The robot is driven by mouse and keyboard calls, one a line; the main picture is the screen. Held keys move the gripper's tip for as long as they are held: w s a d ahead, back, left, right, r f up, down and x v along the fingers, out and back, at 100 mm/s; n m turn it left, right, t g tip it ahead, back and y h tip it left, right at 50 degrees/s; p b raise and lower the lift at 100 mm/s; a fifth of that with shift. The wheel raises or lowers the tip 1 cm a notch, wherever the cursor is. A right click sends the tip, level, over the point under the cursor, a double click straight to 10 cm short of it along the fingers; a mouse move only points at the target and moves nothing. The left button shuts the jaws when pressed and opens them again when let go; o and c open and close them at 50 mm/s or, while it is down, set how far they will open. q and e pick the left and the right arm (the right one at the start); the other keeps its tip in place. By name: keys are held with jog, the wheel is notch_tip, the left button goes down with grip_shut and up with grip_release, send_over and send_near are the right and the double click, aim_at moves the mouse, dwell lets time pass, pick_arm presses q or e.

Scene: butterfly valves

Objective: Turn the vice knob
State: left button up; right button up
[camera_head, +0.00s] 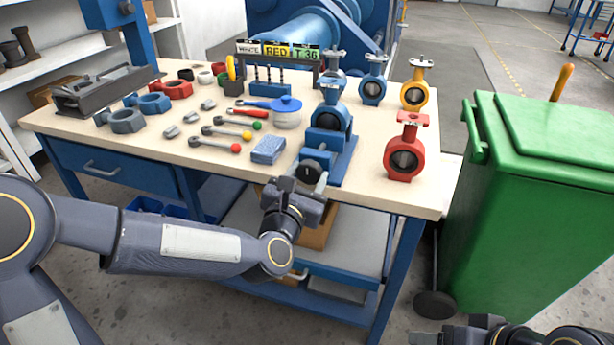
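The blue vice (329,146) stands at the front edge of the workbench, with a blue butterfly valve (331,117) held in it. Its dark round knob (308,172) faces me at the bench edge. My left gripper (303,184) is right at the knob, with its fingers beside it. Whether they touch or grip the knob is hard to tell, as the gripper partly hides it. My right gripper (432,338) shows only partly at the bottom right, low and away from the bench, and its finger opening is not clear.
The workbench (222,174) holds a red valve (405,150), a yellow valve (416,88), another blue valve (372,83), several coloured-knob levers, a blue sponge (268,150) and a blue-lidded pot (286,111). A green bin (545,190) stands close to the right.

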pick_arm(q)
jog(key=shift+c, duration=1)
